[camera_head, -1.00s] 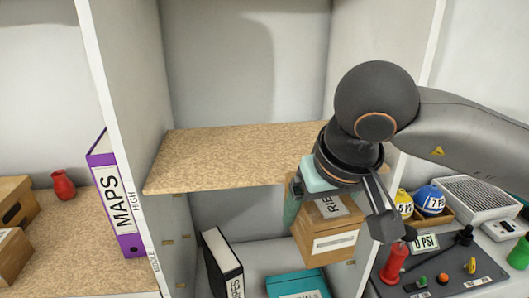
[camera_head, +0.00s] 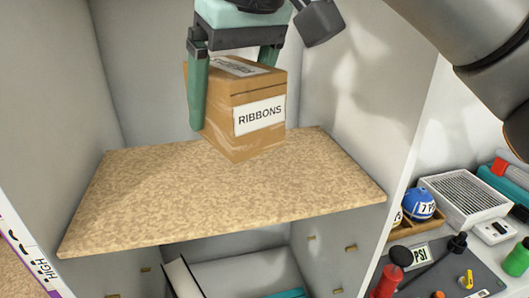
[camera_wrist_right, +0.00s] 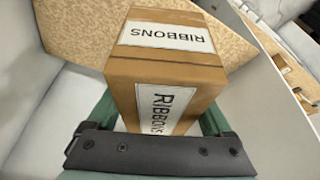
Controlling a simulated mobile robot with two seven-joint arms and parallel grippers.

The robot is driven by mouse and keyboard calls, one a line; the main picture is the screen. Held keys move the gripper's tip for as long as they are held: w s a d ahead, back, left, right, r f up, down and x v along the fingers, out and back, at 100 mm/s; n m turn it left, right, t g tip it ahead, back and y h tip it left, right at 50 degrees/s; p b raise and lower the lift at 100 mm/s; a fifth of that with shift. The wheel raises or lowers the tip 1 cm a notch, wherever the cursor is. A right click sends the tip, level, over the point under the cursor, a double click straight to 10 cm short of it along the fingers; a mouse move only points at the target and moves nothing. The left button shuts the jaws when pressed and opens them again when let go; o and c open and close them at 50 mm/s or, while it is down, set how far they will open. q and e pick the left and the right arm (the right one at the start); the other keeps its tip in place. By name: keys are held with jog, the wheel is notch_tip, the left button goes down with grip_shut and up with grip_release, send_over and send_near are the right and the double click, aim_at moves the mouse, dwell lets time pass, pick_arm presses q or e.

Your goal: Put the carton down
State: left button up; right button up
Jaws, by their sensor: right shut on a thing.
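The carton (camera_head: 246,108) is a brown box with white RIBBONS labels, upright at the back right part of the speckled shelf board (camera_head: 200,200). My right gripper (camera_head: 236,95) comes from above with its green fingers on either side of the carton, shut on it. In the right wrist view the carton (camera_wrist_right: 166,75) sits between the fingers, its labels facing the camera. The carton's lower edge appears at the board; whether it touches or hovers just above I cannot tell. My left gripper is not in view.
White side walls (camera_head: 50,130) bound the shelf on the left and right. The board's front and left are bare. Below is a compartment with a binder (camera_head: 183,278). At the right stand a grey vented box (camera_head: 463,200), a blue ball (camera_head: 419,204) and a control panel.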

jog(key=w+d+f, duration=0.3)
jog(key=w+f, duration=0.1)
jog(key=w+d+f, duration=0.2)
jog(key=w+f, duration=0.1)
jog(key=shift+w+d+f, duration=0.1)
jog(key=shift+d, duration=0.2)
jog(key=shift+w+d+f, duration=0.1)
jog(key=shift+f, duration=0.1)
jog(key=shift+w+d+f, duration=0.1)
jog(key=shift+w+f, duration=0.05)
jog(key=shift+f, duration=1.65)
jog(key=shift+f, duration=0.1)
jog(key=o, duration=1.2)
